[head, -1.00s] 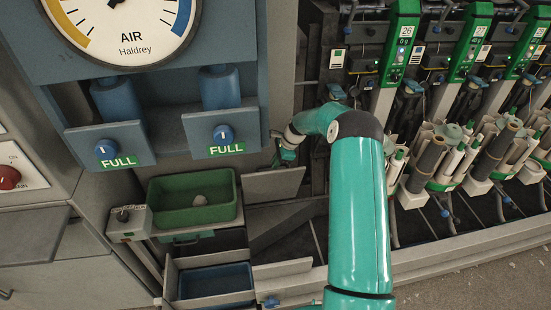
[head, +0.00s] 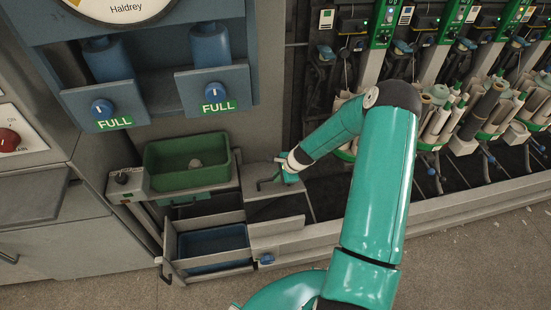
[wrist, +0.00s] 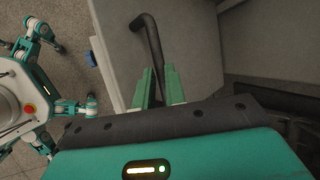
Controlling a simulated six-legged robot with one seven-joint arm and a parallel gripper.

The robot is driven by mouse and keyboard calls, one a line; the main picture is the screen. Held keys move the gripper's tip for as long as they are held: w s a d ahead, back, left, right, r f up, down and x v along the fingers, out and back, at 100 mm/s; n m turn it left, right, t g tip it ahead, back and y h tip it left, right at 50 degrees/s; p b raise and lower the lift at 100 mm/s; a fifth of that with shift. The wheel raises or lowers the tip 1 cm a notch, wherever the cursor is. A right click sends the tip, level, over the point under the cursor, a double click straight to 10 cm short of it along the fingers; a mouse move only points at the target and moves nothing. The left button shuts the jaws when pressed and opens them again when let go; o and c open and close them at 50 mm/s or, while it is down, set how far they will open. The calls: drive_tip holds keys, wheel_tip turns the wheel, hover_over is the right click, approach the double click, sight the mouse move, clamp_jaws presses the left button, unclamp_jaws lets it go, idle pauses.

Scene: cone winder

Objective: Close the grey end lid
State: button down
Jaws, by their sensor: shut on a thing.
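The grey end lid (head: 262,194) is a flat plate just right of the green tray in the head view, lying nearly level. Its pale face also fills the middle of the wrist view (wrist: 192,45). A dark bent handle (wrist: 153,38) rises from the lid. My gripper (wrist: 157,82) has its green fingers shut on the lower part of this handle. In the head view my gripper (head: 286,176) is at the lid's right part, with the dark handle showing to its left. The far edge of the lid is partly hidden in the head view.
A green tray (head: 160,182) with a pale lump stands left of the lid. A blue bin (head: 190,267) sits in a grey frame below. Blue knobs marked FULL (head: 214,90) are above. Winding units with cones (head: 500,105) stand at the right. Floor is open in front.

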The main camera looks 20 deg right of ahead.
drive_tip(key=shift+s+a+f, duration=0.2)
drive_tip(key=shift+s+f, duration=0.55)
drive_tip(key=shift+s, duration=0.1)
drive_tip(key=c, duration=2)
unclamp_jaws()
drive_tip(key=shift+r, duration=0.2)
drive_tip(key=o, duration=0.5)
drive_tip(key=shift+w+f, duration=0.15)
drive_tip(key=shift+w, duration=0.1)
drive_tip(key=shift+o, duration=0.2)
drive_tip(key=v, duration=1.4)
